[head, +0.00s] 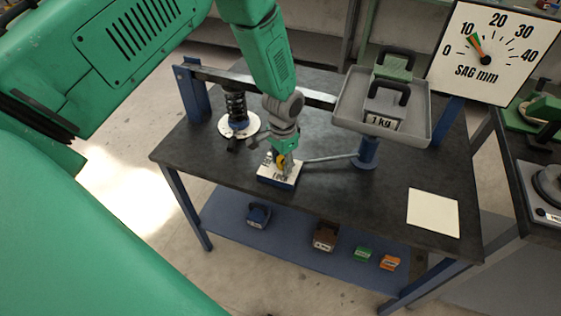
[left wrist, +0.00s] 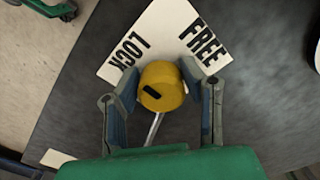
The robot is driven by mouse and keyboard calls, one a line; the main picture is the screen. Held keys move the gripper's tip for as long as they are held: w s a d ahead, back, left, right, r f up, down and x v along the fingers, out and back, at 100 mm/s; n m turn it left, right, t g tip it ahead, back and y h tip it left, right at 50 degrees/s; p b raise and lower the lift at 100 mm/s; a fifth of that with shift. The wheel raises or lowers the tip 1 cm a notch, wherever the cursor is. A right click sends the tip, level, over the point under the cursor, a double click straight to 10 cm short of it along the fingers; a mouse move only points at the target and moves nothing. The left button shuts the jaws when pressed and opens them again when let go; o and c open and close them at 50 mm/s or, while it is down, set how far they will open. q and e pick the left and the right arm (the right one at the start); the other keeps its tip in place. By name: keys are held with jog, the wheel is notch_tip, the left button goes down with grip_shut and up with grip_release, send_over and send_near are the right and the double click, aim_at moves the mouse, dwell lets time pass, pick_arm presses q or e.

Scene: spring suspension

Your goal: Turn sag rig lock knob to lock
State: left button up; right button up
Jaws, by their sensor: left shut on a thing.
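The yellow lock knob (left wrist: 163,80) shows between the fingers of my left gripper in the left wrist view, with a short dark mark on its left side. Behind it is a white plate (left wrist: 182,22) lettered LOCK on the left and FREE on the right. My left gripper (left wrist: 160,74) is shut on the knob, one finger on each side. In the head view, my left gripper (head: 284,165) reaches down onto the small lock box (head: 278,181) at the table's front edge and partly hides the knob. My right gripper is not in view.
A spring (head: 235,103) stands on the dark table (head: 320,190) left of my arm. A grey tray (head: 346,104) holds weights, one marked 1 kg. A thin rod (head: 325,158) runs from the box to a blue post (head: 367,153). The sag dial (head: 497,50) reads near 10.

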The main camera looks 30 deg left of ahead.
pick_arm(q)
jog(key=shift+w+d+r, duration=0.25)
jog(key=shift+w+r, duration=0.1)
jog(key=shift+w, duration=0.3)
jog(key=o, duration=1.1)
jog(key=shift+o, duration=0.2)
jog(key=shift+d+f, duration=0.1)
jog(key=shift+f, duration=0.05)
jog(key=shift+s+r, duration=0.15)
jog(key=shift+r, duration=0.2)
notch_tip(320, 180, up, 10)
jog(key=shift+r, duration=0.15)
jog(key=shift+d+r, duration=0.15)
jog(key=shift+r, duration=0.3)
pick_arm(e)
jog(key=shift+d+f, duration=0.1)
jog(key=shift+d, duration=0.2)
pick_arm(q)
jog(key=shift+a+f, duration=0.1)
jog(key=shift+a, duration=0.1)
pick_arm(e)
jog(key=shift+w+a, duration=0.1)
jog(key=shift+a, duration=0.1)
